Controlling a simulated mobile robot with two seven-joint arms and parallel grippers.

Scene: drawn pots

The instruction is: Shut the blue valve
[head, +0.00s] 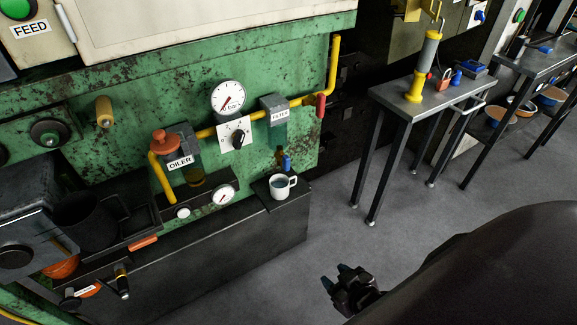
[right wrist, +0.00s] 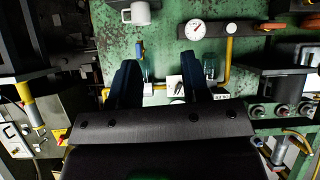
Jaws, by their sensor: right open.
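A small blue handle (head: 286,163), which I take to be the blue valve, is below the box labelled FILTER (head: 274,110) on the green machine, just behind a white mug. It looks roughly upright; its exact setting is too small to tell. In the right wrist view, which shows the machine upside down, a blue part (right wrist: 139,48) shows beyond the left finger. My right gripper (head: 336,277) is open and empty, low over the floor, to the right of and apart from the valve. My left gripper is not in view.
The white mug (head: 283,187) stands on the dark ledge close to the valve. Yellow pipe (head: 258,115), a gauge (head: 227,98) and a black knob (head: 238,138) are nearby. A metal table (head: 432,103) stands at the right. Grey floor (head: 330,225) between is clear.

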